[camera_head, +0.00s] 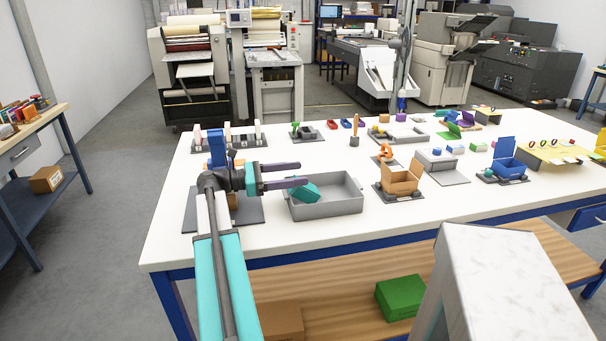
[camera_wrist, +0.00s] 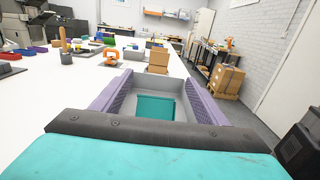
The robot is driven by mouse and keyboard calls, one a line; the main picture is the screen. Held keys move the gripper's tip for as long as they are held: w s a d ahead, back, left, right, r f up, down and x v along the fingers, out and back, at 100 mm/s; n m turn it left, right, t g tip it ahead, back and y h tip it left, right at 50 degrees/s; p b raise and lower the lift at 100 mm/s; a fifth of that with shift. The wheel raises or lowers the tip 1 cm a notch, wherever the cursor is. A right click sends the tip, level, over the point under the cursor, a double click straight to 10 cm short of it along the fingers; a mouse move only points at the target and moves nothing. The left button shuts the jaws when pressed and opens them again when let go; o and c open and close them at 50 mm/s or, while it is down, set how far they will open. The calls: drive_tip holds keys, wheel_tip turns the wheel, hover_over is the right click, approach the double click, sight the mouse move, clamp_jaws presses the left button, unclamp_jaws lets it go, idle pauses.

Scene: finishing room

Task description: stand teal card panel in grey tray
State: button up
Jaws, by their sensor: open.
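In the wrist view the panel (camera_wrist: 155,107) shows as a teal square within the tray's walls (camera_wrist: 146,82). My gripper (camera_head: 304,173) is open, its two purple fingers apart just above the panel. The panel shows between the fingers (camera_wrist: 160,84), with no finger clearly touching it.
An orange-brown open box (camera_head: 400,178) stands close to the tray's right. A blue open box (camera_head: 508,167) is farther right. The table's front strip is clear.

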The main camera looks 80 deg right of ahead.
drive_tip(key=v, duration=0.8)
drive_tip(key=shift+w+a+b, duration=0.15)
drive_tip(key=shift+w+b, duration=0.15)
drive_tip(key=shift+s+r, duration=0.15)
drive_tip(key=shift+r, duration=0.05)
